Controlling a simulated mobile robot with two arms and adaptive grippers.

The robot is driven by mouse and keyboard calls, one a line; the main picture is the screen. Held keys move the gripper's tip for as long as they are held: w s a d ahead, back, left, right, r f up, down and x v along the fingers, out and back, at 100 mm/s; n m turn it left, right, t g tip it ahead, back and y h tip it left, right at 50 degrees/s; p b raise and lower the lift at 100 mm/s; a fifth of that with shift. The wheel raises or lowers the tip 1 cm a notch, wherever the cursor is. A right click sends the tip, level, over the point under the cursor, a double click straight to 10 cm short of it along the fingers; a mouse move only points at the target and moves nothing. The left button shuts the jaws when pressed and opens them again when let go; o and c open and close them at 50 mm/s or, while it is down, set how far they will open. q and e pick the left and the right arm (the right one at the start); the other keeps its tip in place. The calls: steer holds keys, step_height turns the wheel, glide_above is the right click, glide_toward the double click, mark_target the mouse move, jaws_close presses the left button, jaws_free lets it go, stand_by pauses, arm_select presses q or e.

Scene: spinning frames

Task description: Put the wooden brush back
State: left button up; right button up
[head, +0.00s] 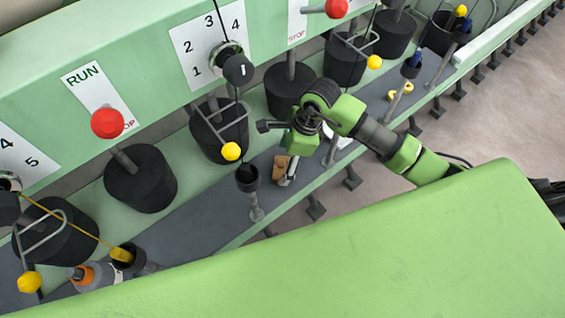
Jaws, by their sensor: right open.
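A small brown wooden piece, which looks like the wooden brush (280,168), lies on the dark grey ledge in the middle of the head view. My right arm comes in from the right, and its open right gripper (287,176) points down right beside the brush. A finger overlaps the brush's right side in the picture; I cannot tell whether they touch. The gripper and wrist hide part of the brush. My left gripper is not in view.
Black cylinders and bobbin holders (249,187) line the ledge (205,228). Red knobs (107,123) and yellow balls (231,151) stick out from the green frame. An orange and grey item (92,275) lies at lower left. A large green surface fills the lower right.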

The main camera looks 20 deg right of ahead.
steer(key=v, duration=0.5)
steer(key=shift+r, duration=0.15)
stand_by(0.3)
